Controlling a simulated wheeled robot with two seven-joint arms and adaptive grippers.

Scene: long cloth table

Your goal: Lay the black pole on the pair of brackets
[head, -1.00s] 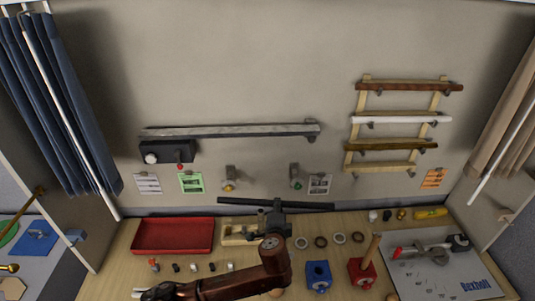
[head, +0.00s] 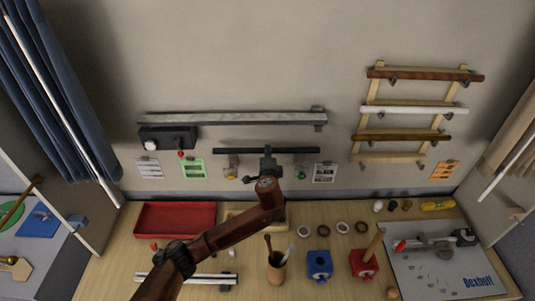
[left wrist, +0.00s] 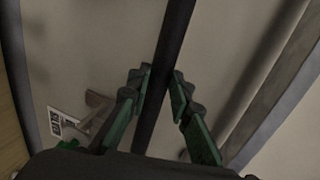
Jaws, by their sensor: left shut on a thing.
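The black pole (head: 236,151) is held level in front of the back wall, just above the height of the pair of brackets. My left gripper (head: 267,153) is shut on it near its middle. In the left wrist view, the pole (left wrist: 170,40) passes between the green-padded fingers (left wrist: 160,88). The left bracket (head: 232,171) and right bracket (head: 301,171) are on the wall below the pole's two halves. The pole looks apart from them, but its depth gap to the wall is hard to judge. One bracket (left wrist: 97,112) also shows in the wrist view. My right gripper is out of view.
A grey rail (head: 230,120) runs along the wall above the pole, with a dark box (head: 165,138) at its left. A wooden rack with several poles (head: 413,109) hangs at right. Below are a red tray (head: 174,217), a brown cup (head: 277,270) and blue block (head: 319,266).

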